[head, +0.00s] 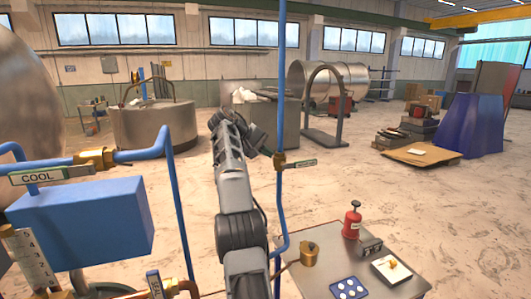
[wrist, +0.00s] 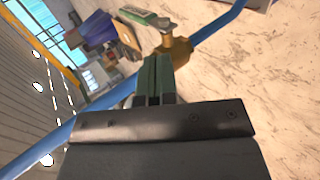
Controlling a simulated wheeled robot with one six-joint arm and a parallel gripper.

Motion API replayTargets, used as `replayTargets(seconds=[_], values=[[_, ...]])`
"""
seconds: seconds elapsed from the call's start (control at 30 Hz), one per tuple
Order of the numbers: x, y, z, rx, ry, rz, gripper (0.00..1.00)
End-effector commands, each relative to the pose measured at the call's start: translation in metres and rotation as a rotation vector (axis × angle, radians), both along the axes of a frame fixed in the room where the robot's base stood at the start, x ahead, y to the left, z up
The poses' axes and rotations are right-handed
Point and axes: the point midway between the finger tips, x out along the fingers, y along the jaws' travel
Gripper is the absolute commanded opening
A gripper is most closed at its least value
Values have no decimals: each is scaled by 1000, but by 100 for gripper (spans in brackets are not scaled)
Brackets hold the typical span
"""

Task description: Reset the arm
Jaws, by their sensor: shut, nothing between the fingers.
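My arm rises through the middle of the head view, its upper end just left of a vertical blue pipe (head: 280,80). In the wrist view my gripper (wrist: 154,66) is shut and empty. Its green fingertips point toward a brass valve (wrist: 177,46) on the blue pipe, and whether they touch it I cannot tell. The valve also shows in the head view (head: 279,160), with a labelled lever (head: 301,164) sticking out to the right. The lever's label is too small to read.
A blue box (head: 85,222) and a pipe with a COOL label (head: 52,175) stand at left. Open floor lies right.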

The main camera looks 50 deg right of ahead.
Motion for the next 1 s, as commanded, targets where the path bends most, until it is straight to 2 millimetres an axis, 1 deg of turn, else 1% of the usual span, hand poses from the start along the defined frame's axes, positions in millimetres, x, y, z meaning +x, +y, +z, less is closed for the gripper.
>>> replayTargets(seconds=[0.37,0.47,0.53,0.57,0.67,0.77,0.8,0.87,0.9,0.97,1.0], values=[[1,1,0,1,-2,6,0],[7,10,3,10,-13,36,0],[15,22,4,24,-30,81,0],[18,29,5,31,-39,103,0],[32,59,5,65,-80,196,0],[42,97,2,110,-133,295,0],[44,113,-1,130,-154,330,0],[46,138,-6,162,-187,384,0],[46,154,-10,184,-210,416,0],[43,180,-18,220,-242,462,0],[41,196,-23,243,-266,490,0]])
